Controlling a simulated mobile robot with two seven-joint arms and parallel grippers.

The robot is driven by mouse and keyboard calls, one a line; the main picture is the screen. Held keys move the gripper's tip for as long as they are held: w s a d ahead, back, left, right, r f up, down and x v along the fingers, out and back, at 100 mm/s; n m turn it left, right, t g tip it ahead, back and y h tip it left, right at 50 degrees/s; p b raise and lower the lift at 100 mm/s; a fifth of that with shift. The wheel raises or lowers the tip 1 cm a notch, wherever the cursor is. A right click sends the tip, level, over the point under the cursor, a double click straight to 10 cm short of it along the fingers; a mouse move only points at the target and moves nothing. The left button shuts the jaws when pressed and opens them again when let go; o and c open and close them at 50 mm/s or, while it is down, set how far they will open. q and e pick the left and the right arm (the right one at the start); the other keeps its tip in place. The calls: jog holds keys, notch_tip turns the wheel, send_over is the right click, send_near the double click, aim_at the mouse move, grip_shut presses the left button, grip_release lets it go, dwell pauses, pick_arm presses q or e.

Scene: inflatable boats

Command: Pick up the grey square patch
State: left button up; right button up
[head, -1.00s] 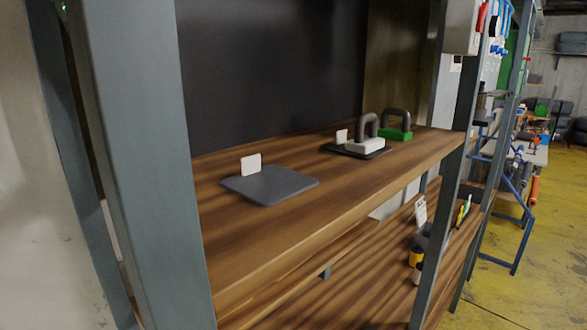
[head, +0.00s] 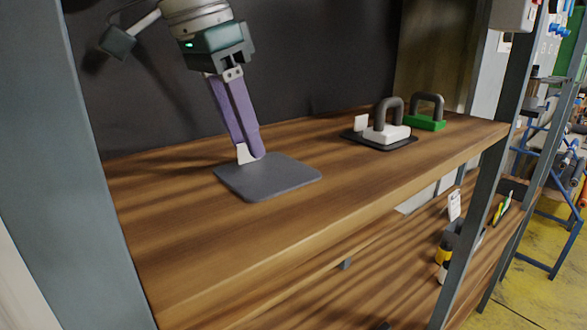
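The grey square patch (head: 275,181) lies flat on the upper wooden shelf, with a small white tab (head: 242,155) standing up at its back edge. My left gripper (head: 249,154) comes down from above with purple fingers. The fingers are close together with the tab between their tips, one in front and one behind. The front finger hides the right part of the tab. The patch still rests on the shelf. My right gripper is not in view.
A black patch (head: 402,145) with a white tab carries a white-based block with a dark handle (head: 387,134). A green-based one (head: 427,123) stands behind it. Grey shelf posts (head: 478,210) flank the shelf; a dark panel (head: 310,55) backs it. The shelf's front is clear.

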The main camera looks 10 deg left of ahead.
pick_arm(q)
jog(key=shift+w+d+f, duration=0.1)
jog(key=shift+f, duration=0.35)
jog(key=shift+c, duration=0.2)
grip_shut()
dwell(1.0)
